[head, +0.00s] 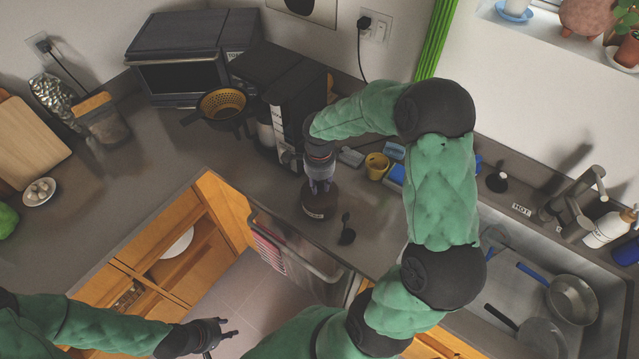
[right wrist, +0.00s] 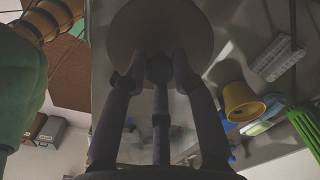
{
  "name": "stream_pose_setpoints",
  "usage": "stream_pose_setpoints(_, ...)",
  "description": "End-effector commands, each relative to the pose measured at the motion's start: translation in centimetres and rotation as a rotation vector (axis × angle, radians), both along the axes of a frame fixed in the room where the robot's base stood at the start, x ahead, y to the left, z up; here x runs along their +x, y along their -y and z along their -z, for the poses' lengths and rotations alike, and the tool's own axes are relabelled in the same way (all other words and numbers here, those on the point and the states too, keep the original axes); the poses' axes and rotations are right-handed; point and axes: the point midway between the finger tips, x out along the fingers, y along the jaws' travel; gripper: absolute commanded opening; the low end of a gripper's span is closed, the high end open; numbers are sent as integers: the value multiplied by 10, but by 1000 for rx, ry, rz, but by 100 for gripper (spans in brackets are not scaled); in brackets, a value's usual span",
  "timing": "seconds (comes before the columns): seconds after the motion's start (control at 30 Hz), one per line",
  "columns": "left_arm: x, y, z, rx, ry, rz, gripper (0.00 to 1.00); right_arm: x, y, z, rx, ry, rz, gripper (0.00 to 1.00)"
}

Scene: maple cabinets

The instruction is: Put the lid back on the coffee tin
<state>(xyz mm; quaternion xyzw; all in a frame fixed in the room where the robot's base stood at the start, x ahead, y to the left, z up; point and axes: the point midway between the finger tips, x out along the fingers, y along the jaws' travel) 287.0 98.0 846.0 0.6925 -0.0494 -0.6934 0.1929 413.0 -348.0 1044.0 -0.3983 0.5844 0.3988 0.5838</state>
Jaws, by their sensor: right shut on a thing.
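The dark brown coffee tin (head: 313,213) stands upright on the grey counter in front of the coffee machine, a pale label on its side. My right gripper (head: 320,187) points down directly over it. In the right wrist view, its fingers are closed around the dark knob (right wrist: 158,68) of a round lid (right wrist: 140,28). The lid is at the tin's top in the head view; I cannot tell whether it touches the rim. My left gripper (head: 231,327) is empty, fingers apart, low at the bottom left, away from the counter.
A black scoop-like object (head: 347,232) lies right of the tin. The coffee machine (head: 285,90) stands close behind. A yellow cup (head: 376,166) and blue items (head: 396,173) are to the right, before the sink (head: 530,285). The counter left of the tin is clear.

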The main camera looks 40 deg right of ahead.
Motion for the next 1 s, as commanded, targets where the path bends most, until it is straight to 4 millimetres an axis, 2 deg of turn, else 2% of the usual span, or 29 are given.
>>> stream_pose_setpoints(1.0, 0, 0, 5, 0, 0, 0, 40, 1, 0, 0, 1, 1, 0, 0)
